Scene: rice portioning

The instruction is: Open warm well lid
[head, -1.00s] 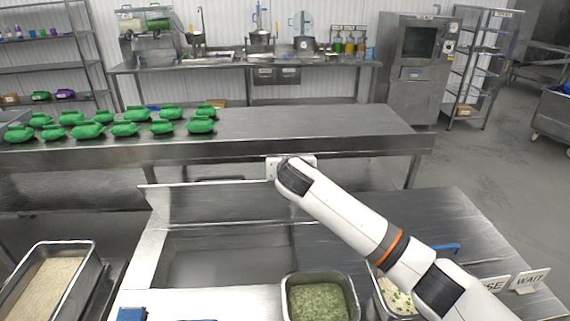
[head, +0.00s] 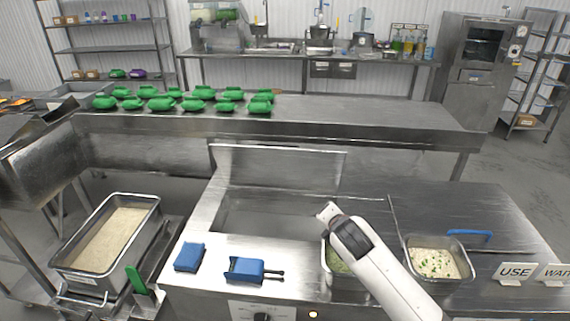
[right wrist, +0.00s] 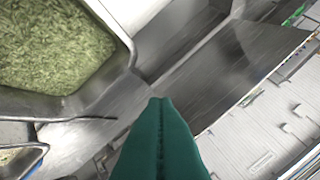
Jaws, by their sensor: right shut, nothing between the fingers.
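The warm well lid (head: 278,166) is a flat metal panel that stands raised along the back edge of the well. The warm well (head: 265,212) is an open rectangular recess in the steel counter in front of it. My right gripper (right wrist: 160,102) is shut with dark green fingers and nothing between them in the right wrist view. In the head view the right wrist end is over the pan of green rice, right of the well's front and apart from the lid; its fingers are hidden there. My left gripper is not in view.
A pan of green rice (right wrist: 125,72) is close to the right fingers. A pan of white rice with green bits (head: 462,272) stands right. A deep rice pan (head: 152,212) stands left. Green containers (head: 160,104) line the back table.

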